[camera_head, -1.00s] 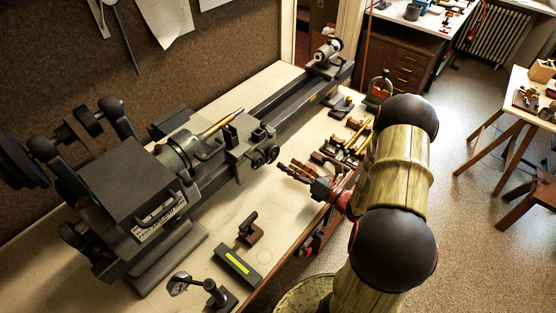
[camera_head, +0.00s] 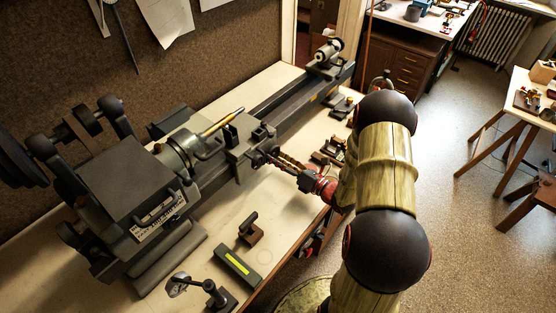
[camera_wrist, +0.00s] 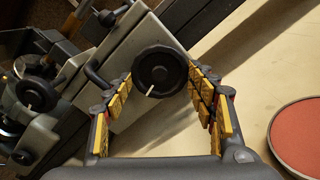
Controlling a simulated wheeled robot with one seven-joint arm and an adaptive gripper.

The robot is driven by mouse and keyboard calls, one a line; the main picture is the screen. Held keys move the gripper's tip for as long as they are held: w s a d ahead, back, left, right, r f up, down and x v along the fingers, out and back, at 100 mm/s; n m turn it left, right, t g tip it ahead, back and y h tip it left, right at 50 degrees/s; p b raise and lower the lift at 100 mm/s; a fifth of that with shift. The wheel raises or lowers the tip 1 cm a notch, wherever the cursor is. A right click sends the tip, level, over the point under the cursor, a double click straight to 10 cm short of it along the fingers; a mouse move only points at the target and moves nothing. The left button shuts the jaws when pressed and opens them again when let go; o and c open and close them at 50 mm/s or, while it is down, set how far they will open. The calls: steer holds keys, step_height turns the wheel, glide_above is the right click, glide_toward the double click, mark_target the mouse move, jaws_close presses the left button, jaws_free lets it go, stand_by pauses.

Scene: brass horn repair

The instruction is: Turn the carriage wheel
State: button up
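The carriage wheel (camera_wrist: 160,72) is a black round handwheel with a pale mark on its rim. It sits on the grey carriage of the lathe (camera_head: 245,145). In the wrist view my gripper (camera_wrist: 161,82) is open, with one yellow-padded finger on each side of the wheel near its edge. Whether the pads touch the wheel cannot be told. In the head view my gripper (camera_head: 280,162) reaches from the right to the front of the carriage, and its fingers largely hide the wheel there.
A smaller handwheel (camera_wrist: 38,95) and levers stand left of the wheel. A round red-topped object (camera_wrist: 302,138) lies on the bench at right. A green block (camera_head: 238,267) and a dial stand (camera_head: 215,295) are on the near bench. Bare bench top lies below the carriage.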

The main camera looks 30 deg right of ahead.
steer(key=c, duration=0.5)
steer(key=shift+n, duration=0.3)
